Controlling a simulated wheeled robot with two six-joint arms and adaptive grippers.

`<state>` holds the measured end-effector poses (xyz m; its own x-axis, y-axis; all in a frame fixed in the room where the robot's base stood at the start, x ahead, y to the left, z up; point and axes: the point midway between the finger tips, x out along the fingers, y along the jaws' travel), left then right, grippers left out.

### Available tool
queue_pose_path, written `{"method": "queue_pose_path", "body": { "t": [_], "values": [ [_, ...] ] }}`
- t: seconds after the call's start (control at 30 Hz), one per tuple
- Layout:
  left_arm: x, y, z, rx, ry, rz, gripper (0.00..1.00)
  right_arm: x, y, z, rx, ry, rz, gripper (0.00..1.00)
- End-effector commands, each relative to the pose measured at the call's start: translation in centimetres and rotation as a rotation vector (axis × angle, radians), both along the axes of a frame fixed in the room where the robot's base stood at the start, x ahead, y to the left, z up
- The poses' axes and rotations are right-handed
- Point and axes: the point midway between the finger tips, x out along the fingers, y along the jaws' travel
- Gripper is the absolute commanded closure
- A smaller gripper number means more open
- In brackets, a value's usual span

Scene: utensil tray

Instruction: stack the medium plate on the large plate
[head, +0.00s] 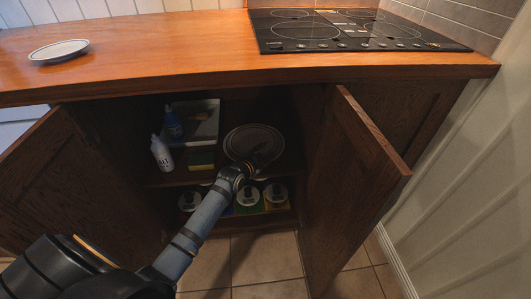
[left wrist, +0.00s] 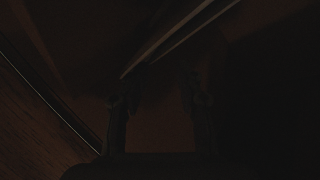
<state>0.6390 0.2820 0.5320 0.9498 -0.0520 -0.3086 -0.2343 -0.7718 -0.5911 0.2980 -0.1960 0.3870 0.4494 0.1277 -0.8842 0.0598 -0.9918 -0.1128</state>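A pale plate (head: 256,132) with a ringed rim sits on the cabinet's upper shelf. Another pale plate (head: 59,50) lies on the counter at the left. I cannot tell surely which is medium and which is large. My left gripper (head: 262,163) is inside the cabinet, at the front of the shelf plate and partly hiding it. In the dark left wrist view its two fingers (left wrist: 160,95) stand apart with nothing clearly between them. Pale edges (left wrist: 178,38), probably of a plate, run just beyond the fingertips; contact is unclear. My right gripper is out of view.
Both cabinet doors stand open, the right door (head: 358,165) close to my arm. A white bottle (head: 160,153), a blue bottle (head: 173,123) and a grey bin (head: 203,130) stand left on the shelf. Several containers (head: 247,198) fill the lower shelf. A cooktop (head: 340,30) is above.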

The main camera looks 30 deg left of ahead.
Motion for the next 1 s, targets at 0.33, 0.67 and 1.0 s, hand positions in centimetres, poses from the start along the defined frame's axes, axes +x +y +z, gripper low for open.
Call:
{"method": "queue_pose_path", "body": {
  "t": [0.33, 0.67, 1.0],
  "values": [
    [-2.6, 0.2, 0.6, 0.005, 0.003, -0.002, 0.63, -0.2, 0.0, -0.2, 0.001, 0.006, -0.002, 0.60],
    [-9.3, 0.5, 2.9, 0.007, 0.003, -0.004, 0.63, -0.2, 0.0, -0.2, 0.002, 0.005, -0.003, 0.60],
    [-11.5, 0.6, 3.7, 0.000, 0.000, -0.001, 0.63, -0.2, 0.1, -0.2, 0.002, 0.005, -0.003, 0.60]
  ]
}}
